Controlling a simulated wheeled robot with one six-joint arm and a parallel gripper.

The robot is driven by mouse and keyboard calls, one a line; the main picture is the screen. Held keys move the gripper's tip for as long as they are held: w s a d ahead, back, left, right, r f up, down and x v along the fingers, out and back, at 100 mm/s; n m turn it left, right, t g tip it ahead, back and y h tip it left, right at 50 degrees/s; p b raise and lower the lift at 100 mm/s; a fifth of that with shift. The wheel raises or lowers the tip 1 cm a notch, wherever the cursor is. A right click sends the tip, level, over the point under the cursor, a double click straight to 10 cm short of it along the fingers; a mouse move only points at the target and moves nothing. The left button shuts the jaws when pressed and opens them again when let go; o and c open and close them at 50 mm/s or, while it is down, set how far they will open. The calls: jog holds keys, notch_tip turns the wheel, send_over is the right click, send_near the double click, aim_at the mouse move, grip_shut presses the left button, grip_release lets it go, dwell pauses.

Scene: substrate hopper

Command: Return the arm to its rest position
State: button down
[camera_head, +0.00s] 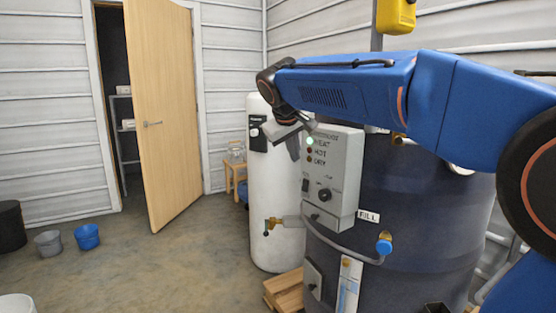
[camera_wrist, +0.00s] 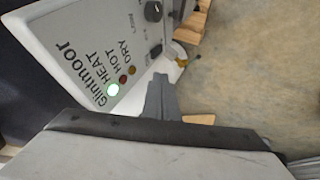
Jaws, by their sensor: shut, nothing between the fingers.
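My blue arm reaches in from the right in the head view and bends down at the wrist. My gripper (camera_head: 294,150) is shut and empty beside the upper left edge of the grey control box (camera_head: 333,180). In the wrist view the gripper's closed fingers (camera_wrist: 159,84) point toward the box's edge; I cannot tell whether they touch it. The control box also shows in the wrist view (camera_wrist: 85,40). Its HEAT light (camera_head: 310,141) glows green, while the HOT and DRY lights are dark. A knob (camera_head: 324,195) and a switch (camera_head: 305,186) sit below them.
A dark tank (camera_head: 420,220) carries the box, a FILL label and a blue-handled valve (camera_head: 384,244). A white cylinder (camera_head: 268,190) with a brass tap stands behind. A wooden door (camera_head: 163,100) is ajar. Buckets (camera_head: 87,237) stand at left; the floor between is clear.

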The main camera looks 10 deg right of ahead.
jog(key=s+d+f+m+y, duration=0.1)
jog(key=s+d+f, duration=0.1)
jog(key=s+f, duration=0.7)
jog(key=s+d+f+m+g+y, duration=0.1)
jog(key=s+d+f, duration=0.1)
jog(key=s+f, duration=0.8)
jog(key=s+d+f+m+g+y, duration=0.1)
jog(key=s+d+f, duration=0.2)
jog(key=s+f, duration=0.6)
jog(key=s, duration=0.9)
jog(key=shift+s+f+y, duration=0.25)
jog(key=shift+s+y, duration=0.05)
jog(key=shift+s, duration=0.1)
